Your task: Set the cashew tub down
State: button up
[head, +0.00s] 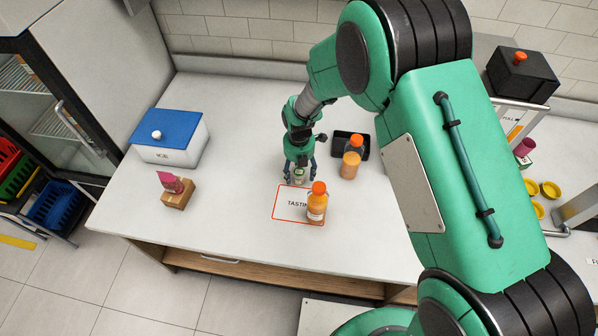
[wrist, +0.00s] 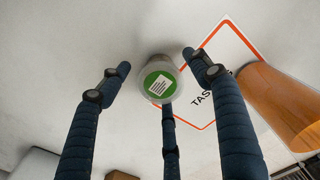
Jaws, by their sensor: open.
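The cashew tub, a small pale tub with a green label on its lid (wrist: 159,84), stands upright between my gripper's spread fingers. In the head view the tub (head: 299,175) is on the white counter, at the back edge of the red-bordered tasting card (head: 284,208). My gripper (head: 300,164) is right above and around it, pointing down. In the wrist view its dark blue fingers (wrist: 156,64) are open, with gaps beside the tub. The tub's base is mostly hidden, so I cannot tell if it overlaps the card.
An orange-capped juice bottle (head: 316,206) stands on the card's right side, close to my gripper. Behind are another bottle (head: 351,164) and a black tray (head: 341,136). A blue-lidded box (head: 172,137) and a wooden block with a pink item (head: 177,192) stand left, with clear counter between.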

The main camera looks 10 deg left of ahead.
aim_at(299, 171)
jog(key=shift+r, duration=0.15)
notch_tip(299, 171, up, 12)
jog(key=p, duration=0.2)
dwell(0.4)
dwell(0.6)
